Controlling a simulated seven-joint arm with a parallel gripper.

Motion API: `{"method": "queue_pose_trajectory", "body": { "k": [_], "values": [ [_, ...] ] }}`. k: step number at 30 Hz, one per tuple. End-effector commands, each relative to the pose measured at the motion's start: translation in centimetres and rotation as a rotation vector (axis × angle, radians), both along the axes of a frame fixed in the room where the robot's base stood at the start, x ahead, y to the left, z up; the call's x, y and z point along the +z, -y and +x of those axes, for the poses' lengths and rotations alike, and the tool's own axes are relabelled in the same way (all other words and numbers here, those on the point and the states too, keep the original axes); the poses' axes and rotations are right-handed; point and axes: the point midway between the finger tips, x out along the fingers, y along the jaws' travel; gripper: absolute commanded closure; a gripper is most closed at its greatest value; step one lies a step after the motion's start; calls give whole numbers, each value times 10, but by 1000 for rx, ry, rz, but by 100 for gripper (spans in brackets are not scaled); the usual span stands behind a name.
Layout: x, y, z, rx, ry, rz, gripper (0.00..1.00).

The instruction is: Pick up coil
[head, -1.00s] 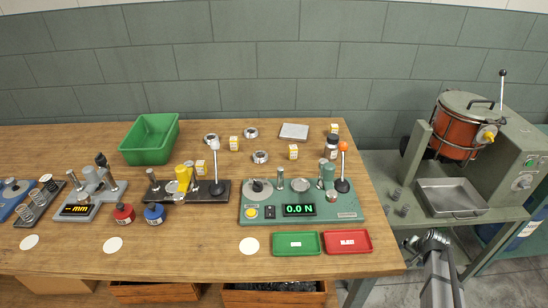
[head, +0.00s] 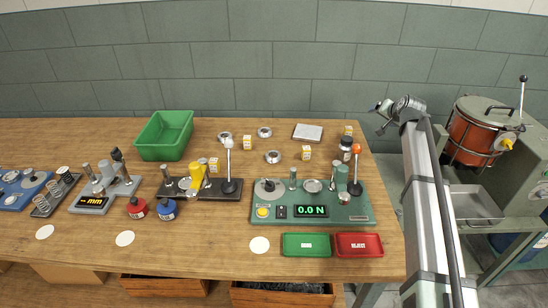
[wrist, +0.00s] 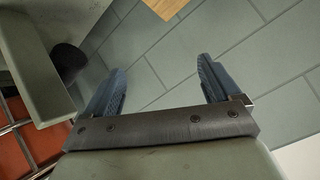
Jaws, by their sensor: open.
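My gripper (head: 380,117) is raised at the back right, in front of the tiled wall, between the wooden table and the drum machine. In the wrist view my gripper (wrist: 161,68) has its two dark fingers wide apart, with nothing between them. I cannot tell for sure which thing is the coil. Silver ring-shaped pieces (head: 273,157) lie on the table's back middle, and small coil-like pieces (head: 64,173) stand in a dark rack at the far left. My gripper is apart from all of these.
The table (head: 200,245) holds a green bin (head: 165,134), a green tester (head: 310,218) reading 0.0 N with an orange-knobbed lever, a green tray (head: 306,244) and a red tray (head: 359,244). The orange drum machine (head: 470,135) stands right of my arm. Table's front middle has free room.

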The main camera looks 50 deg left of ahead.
Motion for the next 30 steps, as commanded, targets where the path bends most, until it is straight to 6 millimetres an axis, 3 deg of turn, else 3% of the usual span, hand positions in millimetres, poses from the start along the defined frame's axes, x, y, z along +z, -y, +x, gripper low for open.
{"method": "queue_pose_trajectory", "body": {
  "k": [1, 3, 9, 15, 18, 24, 30],
  "values": [
    [10, -27, -25, 65, 7, -35, 10],
    [14, -55, -58, 153, 13, -98, 10],
    [12, -116, -165, 429, 26, -304, 10],
    [10, -152, -267, 700, 42, -494, 10],
    [10, -160, -305, 803, 50, -565, 10],
    [11, -168, -346, 918, 58, -638, 10],
    [-6, -175, -350, 937, 56, -652, 10]
  ]
}}
